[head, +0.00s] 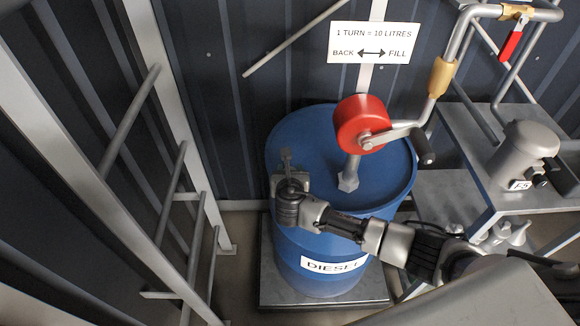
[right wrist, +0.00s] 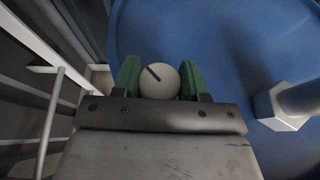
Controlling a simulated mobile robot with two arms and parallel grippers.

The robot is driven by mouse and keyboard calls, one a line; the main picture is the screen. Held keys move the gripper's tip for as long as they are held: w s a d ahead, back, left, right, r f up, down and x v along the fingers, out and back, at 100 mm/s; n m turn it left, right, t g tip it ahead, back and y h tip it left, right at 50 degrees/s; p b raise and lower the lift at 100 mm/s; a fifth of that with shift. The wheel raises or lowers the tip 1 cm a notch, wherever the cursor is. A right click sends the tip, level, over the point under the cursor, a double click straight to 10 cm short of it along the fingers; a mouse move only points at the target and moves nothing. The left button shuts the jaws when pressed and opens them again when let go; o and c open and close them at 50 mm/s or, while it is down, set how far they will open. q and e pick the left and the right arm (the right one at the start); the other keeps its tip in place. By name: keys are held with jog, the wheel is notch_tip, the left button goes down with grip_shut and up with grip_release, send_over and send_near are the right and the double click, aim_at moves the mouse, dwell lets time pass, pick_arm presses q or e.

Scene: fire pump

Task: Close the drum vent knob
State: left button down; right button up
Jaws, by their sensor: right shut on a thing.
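The drum vent knob (right wrist: 160,82) is a round pale cap with a short dark line slanting from its upper left towards its middle. It sits at the left edge of the blue diesel drum (head: 310,130). My right gripper (right wrist: 159,80) is shut on the knob, with a green finger pad on each side of it. In the head view my right gripper (head: 287,160) is over the drum's left rim and I cannot make out the knob there. My left gripper is not in view.
A red hand pump (head: 360,122) with a crank handle (head: 424,159) stands on a post right of my gripper. A grey ladder-like rail (head: 165,190) is to the left. A metal bench (head: 470,150) with a motor (head: 525,150) stands right. A sign (head: 373,42) hangs behind.

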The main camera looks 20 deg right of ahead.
jog(key=shift+a+r+m+g+h+p, duration=0.1)
jog(key=shift+m+g+h+p, duration=0.25)
jog(key=shift+m+h, duration=0.55)
jog(key=m+g+h, duration=0.2)
jog(key=shift+m+h, duration=0.4)
jog(key=shift+m+g+h, duration=1.5)
jog(key=shift+m+g, duration=0.15)
jog(key=shift+m, duration=0.25)
jog(key=shift+b, duration=0.3)
jog(key=o, duration=0.9)
jog(key=shift+o, duration=0.2)
jog(key=v, duration=1)
jog(key=shift+a+b, duration=0.3)
jog(key=shift+b, duration=0.05)
jog(key=shift+g, duration=0.3)
